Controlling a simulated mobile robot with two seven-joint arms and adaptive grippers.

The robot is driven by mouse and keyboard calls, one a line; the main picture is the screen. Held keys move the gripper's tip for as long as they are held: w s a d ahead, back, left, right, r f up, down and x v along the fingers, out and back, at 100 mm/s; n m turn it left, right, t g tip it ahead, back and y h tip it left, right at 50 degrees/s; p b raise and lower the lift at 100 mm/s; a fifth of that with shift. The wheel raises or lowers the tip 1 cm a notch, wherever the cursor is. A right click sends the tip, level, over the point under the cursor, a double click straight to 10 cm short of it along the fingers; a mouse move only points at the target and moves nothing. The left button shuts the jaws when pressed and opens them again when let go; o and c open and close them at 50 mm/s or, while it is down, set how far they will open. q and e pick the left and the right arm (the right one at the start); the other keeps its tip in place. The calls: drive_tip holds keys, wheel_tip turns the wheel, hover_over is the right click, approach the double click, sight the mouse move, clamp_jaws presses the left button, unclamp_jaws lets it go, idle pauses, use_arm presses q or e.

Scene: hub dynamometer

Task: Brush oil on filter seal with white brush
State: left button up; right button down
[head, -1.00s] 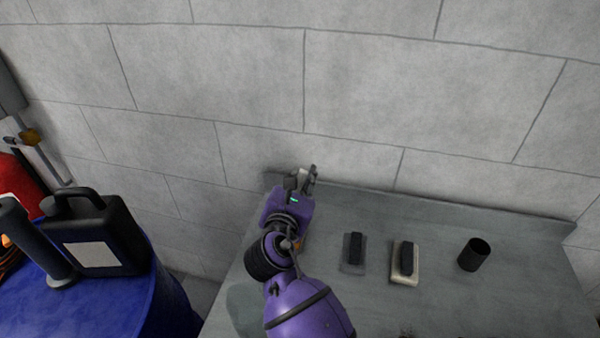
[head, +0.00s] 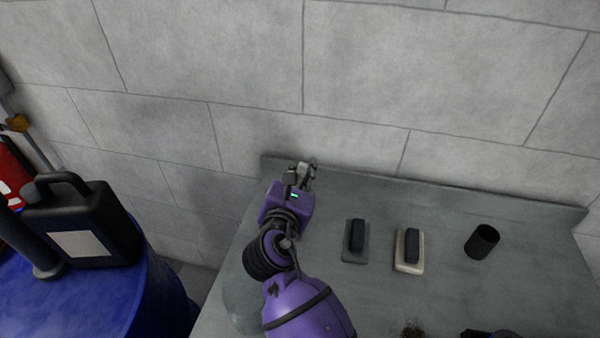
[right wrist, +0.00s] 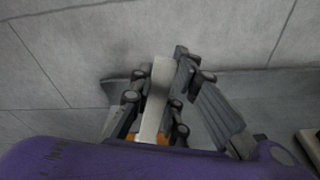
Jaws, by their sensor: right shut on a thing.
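My right gripper (head: 302,172) is over the far left corner of the grey bench, close to the wall. In the right wrist view its fingers (right wrist: 162,75) are shut on a pale, flat bar, which looks like the handle of the white brush (right wrist: 153,105). A bit of orange (right wrist: 150,138) shows low between the fingers; I cannot tell what it belongs to. The brush's bristles are not clearly seen. I cannot make out the filter seal or the oil in these views. My left gripper is out of view.
On the grey bench (head: 300,325) stand a dark block with a black grip (head: 355,255), a cream block with a black grip (head: 408,264) and a black cup (head: 482,241). A bristly brown thing (head: 412,328) is at the front. A black jug (head: 85,225) stands on a blue drum (head: 60,305) at left.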

sight(300, 164)
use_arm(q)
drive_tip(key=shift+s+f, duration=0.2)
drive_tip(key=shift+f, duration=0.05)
use_arm(e)
drive_tip(key=shift+f, duration=0.6)
idle(0.7)
wheel_tip(300, 164, up, 3)
drive_tip(key=shift+r+p, duration=0.15)
drive_tip(key=shift+p, duration=1.05)
drive_tip(key=shift+r+p, duration=0.55)
drive_tip(key=shift+r, duration=0.1)
drive_tip(key=shift+r+p, duration=0.55)
drive_tip(key=shift+r, duration=0.15)
drive_tip(key=shift+r+p, duration=0.5)
drive_tip(key=shift+r, duration=0.25)
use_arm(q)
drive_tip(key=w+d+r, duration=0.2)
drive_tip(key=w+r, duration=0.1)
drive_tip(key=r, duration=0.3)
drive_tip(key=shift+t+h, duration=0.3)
use_arm(e)
drive_tip(key=shift+f, duration=0.2)
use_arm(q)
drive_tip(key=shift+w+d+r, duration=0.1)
